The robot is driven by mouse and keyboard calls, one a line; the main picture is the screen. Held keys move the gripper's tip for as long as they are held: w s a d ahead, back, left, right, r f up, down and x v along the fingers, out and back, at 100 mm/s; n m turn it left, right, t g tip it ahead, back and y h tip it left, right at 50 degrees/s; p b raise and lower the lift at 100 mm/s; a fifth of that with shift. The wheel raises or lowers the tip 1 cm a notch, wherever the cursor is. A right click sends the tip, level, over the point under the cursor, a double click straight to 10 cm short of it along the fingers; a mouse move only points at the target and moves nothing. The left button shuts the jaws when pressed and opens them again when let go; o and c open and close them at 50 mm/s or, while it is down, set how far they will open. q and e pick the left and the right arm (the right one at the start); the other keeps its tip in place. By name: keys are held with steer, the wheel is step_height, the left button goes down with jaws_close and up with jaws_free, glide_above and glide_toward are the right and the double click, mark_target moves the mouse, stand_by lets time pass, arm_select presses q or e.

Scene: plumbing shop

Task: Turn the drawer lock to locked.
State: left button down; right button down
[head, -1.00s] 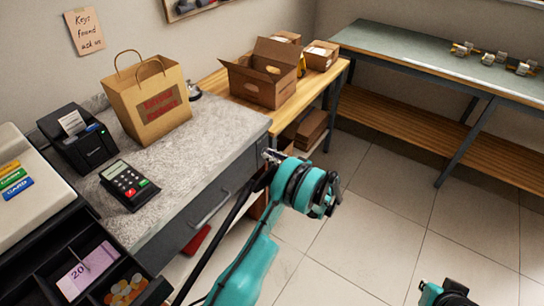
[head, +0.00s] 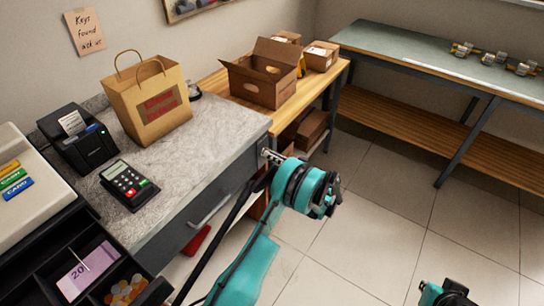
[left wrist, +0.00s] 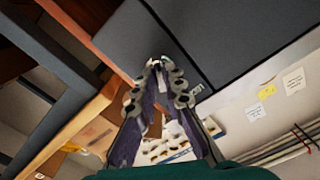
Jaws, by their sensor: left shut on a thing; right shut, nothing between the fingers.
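The grey drawer (head: 190,226) with a bar handle (head: 209,209) is under the stone-topped counter. My left gripper (head: 266,154) reaches the upper right of the drawer front. In the left wrist view its fingertips (left wrist: 160,68) meet against the dark grey front, shut on the small drawer lock, which the fingers almost wholly hide. I cannot tell which way the lock is turned. My right gripper (head: 452,295) is partly in view at the bottom edge, away from the drawer, shut and empty.
The counter top (head: 205,145) holds a paper bag (head: 148,105), a card terminal (head: 129,184) and a receipt printer (head: 79,140). An open cash drawer (head: 50,268) is at lower left. A wooden bench with an open box (head: 262,88) adjoins the counter. The tiled floor (head: 375,220) is clear.

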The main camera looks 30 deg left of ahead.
arm_select(q)
steer(key=m, duration=1.1)
steer(key=shift+m, duration=0.3)
stand_by(0.4)
steer(key=c, duration=1.6)
jaws_free()
steer(key=d, duration=1.2)
steer(key=shift+s, duration=0.45)
